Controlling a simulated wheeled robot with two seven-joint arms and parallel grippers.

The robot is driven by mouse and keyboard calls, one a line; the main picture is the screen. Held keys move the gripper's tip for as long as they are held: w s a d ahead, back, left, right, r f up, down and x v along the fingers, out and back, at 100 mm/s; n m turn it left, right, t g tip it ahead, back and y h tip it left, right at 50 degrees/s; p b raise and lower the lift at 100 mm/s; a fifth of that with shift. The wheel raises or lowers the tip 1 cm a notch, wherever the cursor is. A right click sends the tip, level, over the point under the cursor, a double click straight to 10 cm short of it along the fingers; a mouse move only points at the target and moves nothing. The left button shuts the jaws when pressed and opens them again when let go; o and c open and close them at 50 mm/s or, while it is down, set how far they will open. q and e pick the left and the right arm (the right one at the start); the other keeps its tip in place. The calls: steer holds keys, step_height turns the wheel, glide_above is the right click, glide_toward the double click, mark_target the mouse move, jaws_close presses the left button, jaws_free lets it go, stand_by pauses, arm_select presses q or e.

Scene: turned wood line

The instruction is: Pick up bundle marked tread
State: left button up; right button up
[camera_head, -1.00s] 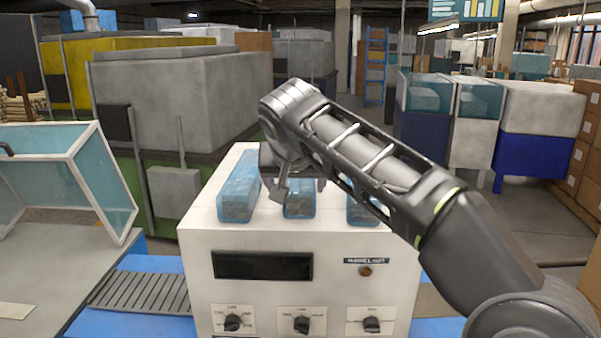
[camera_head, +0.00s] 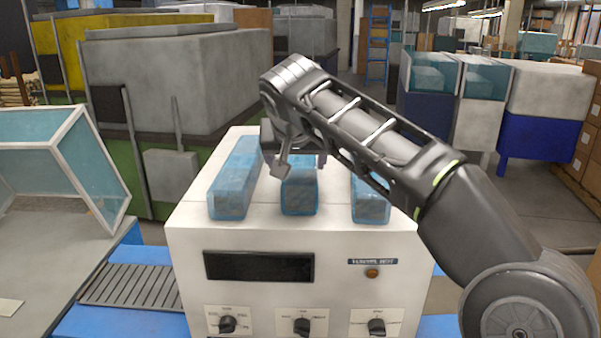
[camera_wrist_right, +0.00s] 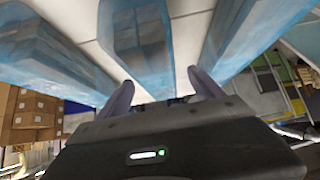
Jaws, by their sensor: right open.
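Three clear-blue wrapped bundles lie side by side on the white machine's top: a left bundle (camera_head: 233,180), a middle bundle (camera_head: 299,190) and a right bundle (camera_head: 370,195). I cannot read a "tread" mark on any of them. My right gripper (camera_head: 300,163) is open and empty, over the middle bundle and partly hiding its far part. In the right wrist view its two fingers (camera_wrist_right: 163,92) are spread, with the middle bundle (camera_wrist_right: 138,40) ahead of them and the other two on either side. I cannot tell whether the fingers touch it. My left gripper is not in view.
The white machine (camera_head: 225,240) has a dark display and several knobs on its front. A blue conveyor with grey rollers (camera_head: 130,287) runs at its left. A glass-sided frame (camera_head: 95,165) stands further left. Large grey and green machines stand behind.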

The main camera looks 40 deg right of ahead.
mark_target(300, 165)
steer(key=shift+x, duration=1.05)
steer(key=shift+w+d+f+p, duration=0.1)
steer(key=shift+d+p, duration=0.1)
steer(key=shift+p, duration=0.15)
steer(key=p+x, duration=0.1)
steer(key=x, duration=0.4)
steer(key=shift+d+p, duration=0.25)
steer(key=shift+p, duration=0.1)
steer(key=shift+r, duration=0.25)
jaws_close()
